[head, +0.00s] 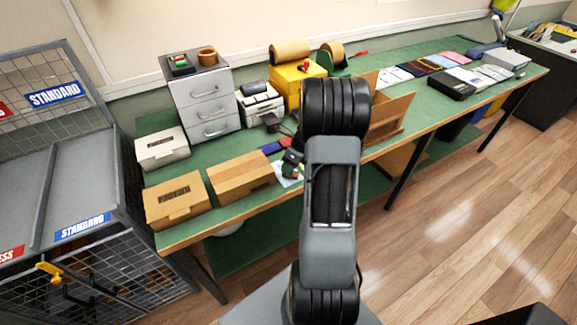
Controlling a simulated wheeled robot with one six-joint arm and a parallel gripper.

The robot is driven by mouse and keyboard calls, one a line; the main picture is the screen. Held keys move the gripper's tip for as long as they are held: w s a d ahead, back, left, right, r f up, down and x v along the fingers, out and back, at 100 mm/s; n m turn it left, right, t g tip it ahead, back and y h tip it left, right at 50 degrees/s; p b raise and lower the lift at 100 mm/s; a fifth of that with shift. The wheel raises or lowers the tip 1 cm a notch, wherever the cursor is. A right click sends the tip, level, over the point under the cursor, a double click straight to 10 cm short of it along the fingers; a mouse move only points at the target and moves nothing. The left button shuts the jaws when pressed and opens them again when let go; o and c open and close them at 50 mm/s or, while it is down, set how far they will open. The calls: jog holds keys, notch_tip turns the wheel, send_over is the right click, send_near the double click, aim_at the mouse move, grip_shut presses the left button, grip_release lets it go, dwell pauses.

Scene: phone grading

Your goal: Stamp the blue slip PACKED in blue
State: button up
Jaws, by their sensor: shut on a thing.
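A pale blue slip (287,181) lies on the green bench near its front edge, partly covered from view by my gripper. My gripper (292,166) is small and dark here, just above the slip, and partly hidden by my arm. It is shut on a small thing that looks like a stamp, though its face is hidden. I cannot tell whether it touches the slip. A blue pad (269,147) lies just behind, with a red one (284,142) beside it.
Two cardboard boxes (240,176) stand left of the slip on the green bench (225,208). Behind are a white box (162,147), a grey drawer unit (203,100), a printer (261,105) and a yellow box (297,80). A wooden rack (392,112) stands right of my arm.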

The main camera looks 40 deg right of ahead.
jog(key=shift+s+f, duration=0.1)
jog(key=shift+f, duration=0.55)
dwell(1.7)
notch_tip(320, 180, up, 7)
jog(key=p, duration=0.6)
jog(key=shift+r+p, duration=0.15)
jog(key=shift+p, duration=0.2)
jog(key=shift+a, duration=0.1)
dwell(0.6)
